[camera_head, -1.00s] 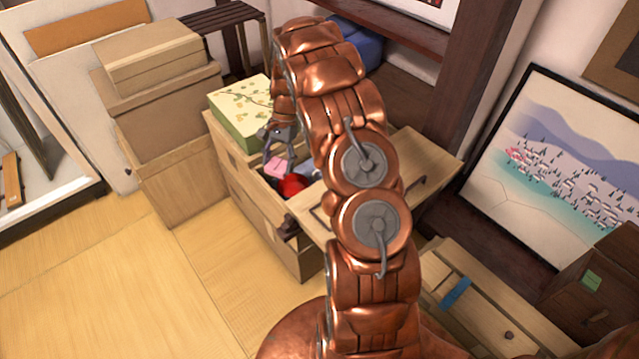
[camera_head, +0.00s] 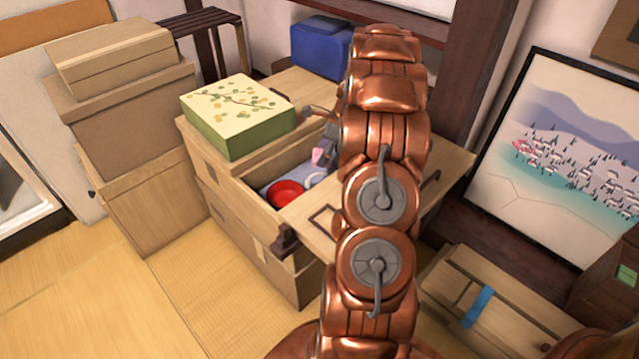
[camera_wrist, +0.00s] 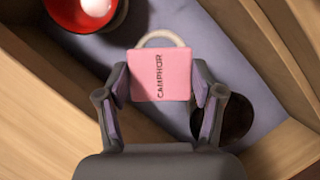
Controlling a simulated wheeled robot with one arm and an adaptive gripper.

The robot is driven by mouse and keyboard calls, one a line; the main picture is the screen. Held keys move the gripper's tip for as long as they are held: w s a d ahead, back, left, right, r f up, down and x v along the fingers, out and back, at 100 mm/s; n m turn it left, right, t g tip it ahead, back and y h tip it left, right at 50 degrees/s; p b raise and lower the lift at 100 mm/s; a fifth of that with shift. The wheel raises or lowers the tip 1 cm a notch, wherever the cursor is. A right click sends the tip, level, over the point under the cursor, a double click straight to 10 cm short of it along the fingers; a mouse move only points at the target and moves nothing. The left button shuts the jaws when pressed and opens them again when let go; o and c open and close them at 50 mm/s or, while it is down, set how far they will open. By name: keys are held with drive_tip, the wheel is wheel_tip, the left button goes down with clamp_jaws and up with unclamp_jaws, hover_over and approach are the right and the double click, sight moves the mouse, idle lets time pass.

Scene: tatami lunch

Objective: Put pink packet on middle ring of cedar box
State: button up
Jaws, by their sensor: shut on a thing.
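The pink packet (camera_wrist: 150,62), lettered CAMPHOR, is between the two fingers of my gripper (camera_wrist: 160,86), which is shut on it. In the head view the packet (camera_head: 318,155) is small and partly hidden by my arm. It is over the open cedar box (camera_head: 222,188), which has a lavender lining. A pale ring (camera_wrist: 160,36) shows just past the packet's top edge in the wrist view; the packet hides the rest of it. I cannot tell how high the packet is above the ring.
A red bowl-like round (camera_wrist: 82,14) lies at the box's left end and a dark round (camera_wrist: 236,118) at its right. A green patterned box (camera_head: 240,112) stands on the cedar box's back left. Stacked boxes (camera_head: 130,120) stand left. Tatami at front left is clear.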

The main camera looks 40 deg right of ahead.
wheel_tip(320, 180, down, 9)
drive_tip(key=shift+f+b, duration=0.2)
drive_tip(key=shift+b, duration=1.05)
drive_tip(key=o, duration=1)
drive_tip(key=shift+f, duration=0.1)
drive_tip(key=p+v, duration=0.3)
drive_tip(key=v, duration=0.9)
drive_tip(key=shift+w+a, duration=0.1)
drive_tip(key=shift+w, duration=0.05)
